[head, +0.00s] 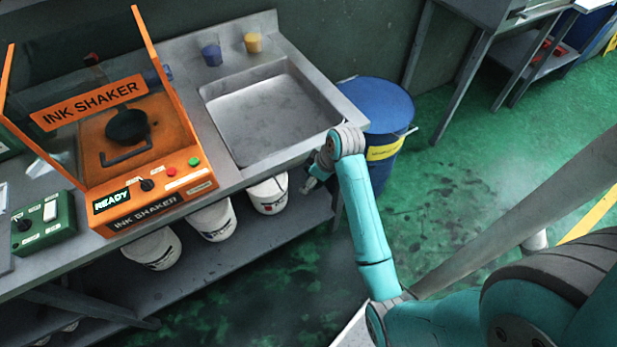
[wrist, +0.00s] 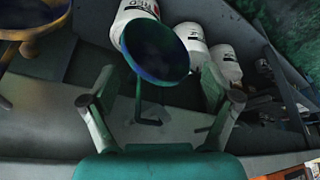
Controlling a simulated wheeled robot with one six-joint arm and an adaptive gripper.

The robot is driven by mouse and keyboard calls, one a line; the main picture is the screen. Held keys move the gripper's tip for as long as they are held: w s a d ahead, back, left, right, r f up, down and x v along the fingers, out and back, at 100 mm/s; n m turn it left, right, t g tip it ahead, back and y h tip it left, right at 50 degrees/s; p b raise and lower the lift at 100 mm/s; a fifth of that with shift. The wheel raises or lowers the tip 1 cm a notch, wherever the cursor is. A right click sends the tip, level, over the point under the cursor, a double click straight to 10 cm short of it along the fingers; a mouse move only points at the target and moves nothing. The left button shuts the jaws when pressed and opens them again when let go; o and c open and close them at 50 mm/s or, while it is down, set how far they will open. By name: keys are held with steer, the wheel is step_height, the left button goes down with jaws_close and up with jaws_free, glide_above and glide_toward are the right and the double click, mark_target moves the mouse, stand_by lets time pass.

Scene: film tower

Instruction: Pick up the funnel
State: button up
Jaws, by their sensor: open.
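In the wrist view a dark blue, wide-mouthed funnel (wrist: 155,50) faces the camera, its round rim tilted. A thin dark stem or hook shows below it. My gripper (wrist: 159,88) is open and empty, one finger on each side of the line below the funnel's rim. I cannot tell how far the funnel lies beyond the fingertips. In the head view my gripper (head: 316,175) is small, near the right end of the bench, below the sink's front corner. I cannot make out the funnel in the head view.
The steel bench carries the sink (head: 270,112), an orange ink shaker (head: 155,150) and a green box (head: 42,225). White buckets (head: 268,195) stand on the shelf below. A blue drum (head: 378,105) stands right of the bench. A yellow-brown rimmed object (wrist: 35,25) is left of the funnel.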

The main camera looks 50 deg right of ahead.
steer(key=c, duration=1)
steer(key=shift+o, duration=0.2)
steer(key=shift+r, duration=0.15)
steer(key=shift+r, duration=0.55)
steer(key=s+a, duration=0.2)
steer(key=s, duration=0.6)
steer(key=s+a, duration=0.3)
steer(key=s, duration=0.6)
steer(key=shift+s, duration=0.2)
